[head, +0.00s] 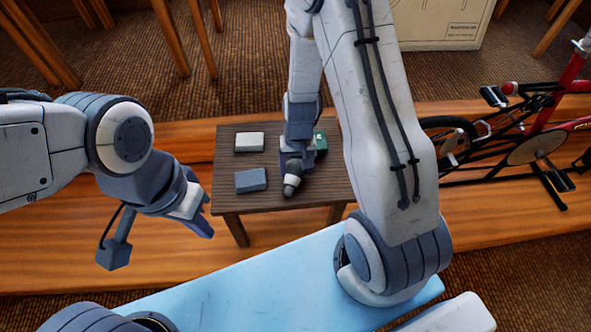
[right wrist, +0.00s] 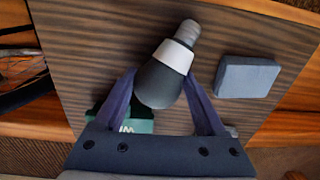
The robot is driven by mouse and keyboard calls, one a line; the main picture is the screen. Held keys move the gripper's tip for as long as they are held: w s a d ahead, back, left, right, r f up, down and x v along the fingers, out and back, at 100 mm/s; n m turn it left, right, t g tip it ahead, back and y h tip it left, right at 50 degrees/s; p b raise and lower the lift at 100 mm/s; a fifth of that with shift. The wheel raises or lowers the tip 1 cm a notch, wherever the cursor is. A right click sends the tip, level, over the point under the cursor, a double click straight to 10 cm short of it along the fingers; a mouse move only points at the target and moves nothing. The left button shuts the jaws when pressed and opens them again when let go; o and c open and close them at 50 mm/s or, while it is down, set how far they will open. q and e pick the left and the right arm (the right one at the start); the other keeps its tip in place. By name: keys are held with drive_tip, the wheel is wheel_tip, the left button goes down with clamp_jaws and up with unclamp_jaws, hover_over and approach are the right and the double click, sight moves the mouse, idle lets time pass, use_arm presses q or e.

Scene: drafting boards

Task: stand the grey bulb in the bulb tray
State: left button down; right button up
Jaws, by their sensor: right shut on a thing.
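The grey bulb (right wrist: 158,82) has a dark grey body, a white collar and a lighter grey screw end. It sits between the two fingers of my right gripper (right wrist: 160,74), which is shut on it. In the right wrist view its screw end points away from the gripper. In the head view the bulb (head: 291,187) shows over the near part of the small dark wooden table (head: 225,165). I cannot tell whether it touches the table. My left gripper (head: 198,213) hangs left of the table, apart from it; its finger gap is unclear. I cannot make out the bulb tray for certain.
A blue-grey block (head: 251,180) lies left of the bulb, with a pale grey block (head: 249,142) behind it. A green item (head: 320,142) is partly hidden by my right arm. A red bicycle (head: 545,120) stands at the right.

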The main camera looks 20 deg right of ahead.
drive_tip(key=shift+f, duration=0.2)
drive_tip(key=o, duration=1)
drive_tip(key=shift+r, duration=0.1)
